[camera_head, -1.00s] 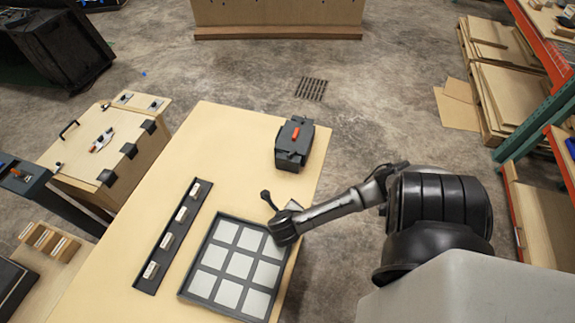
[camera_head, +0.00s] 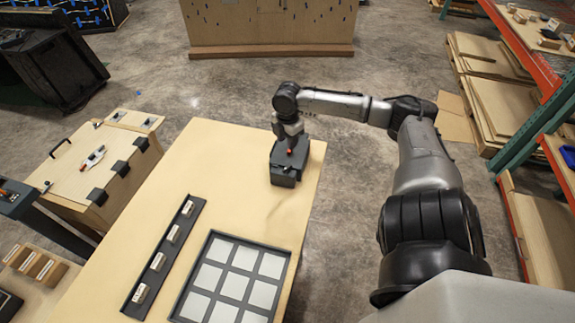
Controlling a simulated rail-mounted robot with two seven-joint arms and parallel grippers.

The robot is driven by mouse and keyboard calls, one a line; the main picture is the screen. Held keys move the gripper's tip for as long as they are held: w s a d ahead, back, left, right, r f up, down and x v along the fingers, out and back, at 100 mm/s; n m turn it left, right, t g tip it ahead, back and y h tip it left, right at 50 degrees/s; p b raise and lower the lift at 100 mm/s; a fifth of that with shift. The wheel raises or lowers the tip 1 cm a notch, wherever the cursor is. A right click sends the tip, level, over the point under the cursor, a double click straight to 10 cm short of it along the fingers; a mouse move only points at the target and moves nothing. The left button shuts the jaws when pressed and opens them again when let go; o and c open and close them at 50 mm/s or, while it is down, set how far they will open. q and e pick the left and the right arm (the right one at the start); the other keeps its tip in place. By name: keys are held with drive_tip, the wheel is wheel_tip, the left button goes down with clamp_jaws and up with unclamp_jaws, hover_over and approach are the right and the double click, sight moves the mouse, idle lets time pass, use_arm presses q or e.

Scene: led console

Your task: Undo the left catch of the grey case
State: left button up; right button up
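The dark grey case (camera_head: 284,177) stands at the far right part of the wooden table, with a small orange-red piece (camera_head: 290,151) showing on its top. My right gripper (camera_head: 291,143) points down over the far part of the case, close to the orange-red piece. I cannot tell whether it touches the case or whether its fingers are open. The gripper and wrist hide the far part of the case top. The catches are too small to make out. My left gripper is not in view.
On the wooden table (camera_head: 215,160), a dark-framed panel of pale squares (camera_head: 290,255) lies nearest, beside a narrow dark strip with several pale blocks (camera_head: 204,202). The tabletop left of the case is clear. A wooden cabinet (camera_head: 85,160) stands to the left.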

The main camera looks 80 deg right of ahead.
sight(287, 167)
wheel_tip(287, 167, down, 11)
drive_tip(key=b, duration=0.3)
drive_tip(key=shift+f, duration=0.2)
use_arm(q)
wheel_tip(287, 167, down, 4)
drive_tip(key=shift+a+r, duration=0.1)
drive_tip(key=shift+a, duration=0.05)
use_arm(e)
drive_tip(key=shift+f, duration=0.6)
use_arm(q)
drive_tip(key=shift+b, duration=0.3)
use_arm(e)
drive_tip(key=shift+f, duration=0.2)
clamp_jaws()
